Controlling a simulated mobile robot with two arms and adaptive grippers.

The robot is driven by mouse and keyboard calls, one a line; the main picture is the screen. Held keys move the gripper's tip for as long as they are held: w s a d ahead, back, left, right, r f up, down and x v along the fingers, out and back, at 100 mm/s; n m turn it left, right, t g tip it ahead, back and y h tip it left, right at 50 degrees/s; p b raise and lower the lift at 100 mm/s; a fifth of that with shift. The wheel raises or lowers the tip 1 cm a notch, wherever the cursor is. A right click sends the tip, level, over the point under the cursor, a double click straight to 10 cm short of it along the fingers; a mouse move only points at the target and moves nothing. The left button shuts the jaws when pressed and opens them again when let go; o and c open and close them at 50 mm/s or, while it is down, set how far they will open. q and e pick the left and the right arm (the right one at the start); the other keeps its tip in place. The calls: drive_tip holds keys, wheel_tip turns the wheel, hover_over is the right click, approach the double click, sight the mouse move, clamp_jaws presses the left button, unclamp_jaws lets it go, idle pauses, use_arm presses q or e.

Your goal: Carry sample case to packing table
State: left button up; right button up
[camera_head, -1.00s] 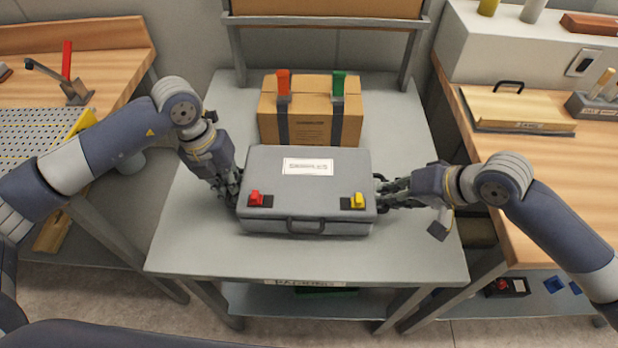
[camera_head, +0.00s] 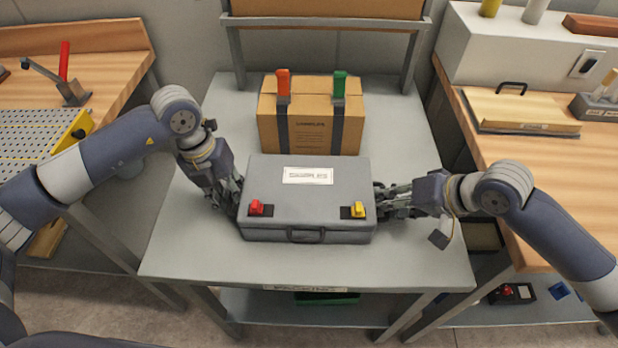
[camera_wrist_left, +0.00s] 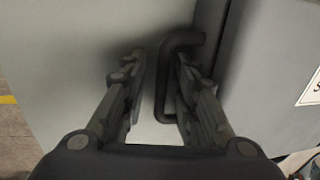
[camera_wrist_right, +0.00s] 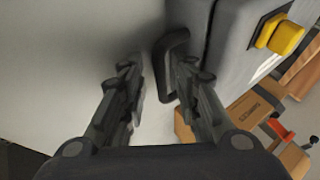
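The sample case (camera_head: 275,180) is a grey box with a white label and a red and a yellow latch. It sits level over the grey packing table (camera_head: 185,250); I cannot tell whether its underside touches the top. My left gripper (camera_head: 236,203) is at its left end, with a dark side handle (camera_wrist_left: 168,85) between the fingers and a gap beside the handle. My right gripper (camera_head: 381,200) is at its right end, with the other side handle (camera_wrist_right: 166,80) between parted fingers. The finger pads' contact with the handles is partly hidden.
A cardboard box (camera_head: 310,140) with orange and green clips stands right behind the case. A wooden bench with a perforated plate (camera_head: 35,140) is at left. A bench with a wooden board (camera_head: 520,108) is at right. The table's front strip is clear.

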drive_tip(key=shift+s, duration=0.1)
use_arm(q)
wheel_tip(320, 180, up, 8)
drive_tip(key=a, duration=0.1)
drive_tip(key=shift+a+f, duration=0.15)
drive_tip(key=shift+a, duration=0.1)
use_arm(e)
drive_tip(key=v, duration=1.2)
drive_tip(key=shift+a, duration=0.1)
